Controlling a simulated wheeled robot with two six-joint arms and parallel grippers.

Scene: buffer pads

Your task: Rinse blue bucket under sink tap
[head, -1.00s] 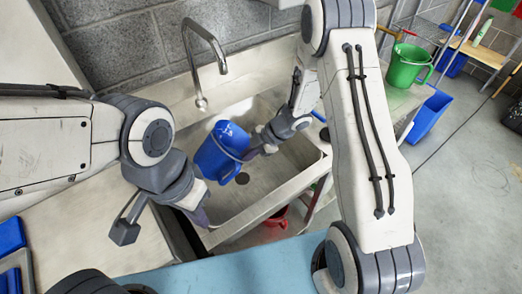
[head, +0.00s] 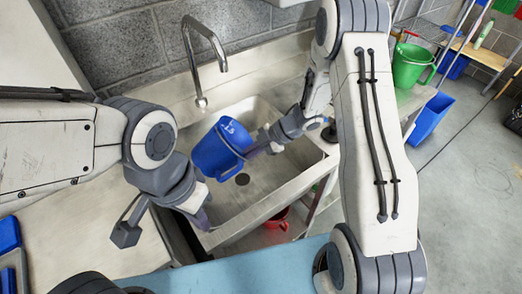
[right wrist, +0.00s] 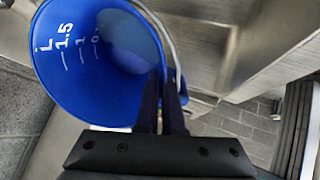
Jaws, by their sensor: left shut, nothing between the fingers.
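The blue bucket (head: 215,153) hangs over the sink basin (head: 262,190), tilted, with white scale marks on it. My right gripper (head: 257,148) is shut on its edge at the right side. In the right wrist view I look into the bucket (right wrist: 85,85), and its wire handle (right wrist: 160,30) passes by the fingers (right wrist: 163,105). The tap (head: 205,45) arches from behind the sink, its spout above the bucket and apart from it. No water shows. My left gripper (head: 203,216) is shut and empty by the sink's front left edge.
A dark drain (head: 242,179) lies in the basin floor. A red bucket (head: 277,218) stands below the sink. A green bucket (head: 410,65) stands on the counter at right, with a blue bin (head: 432,117) beyond. A blue surface (head: 235,270) lies in front.

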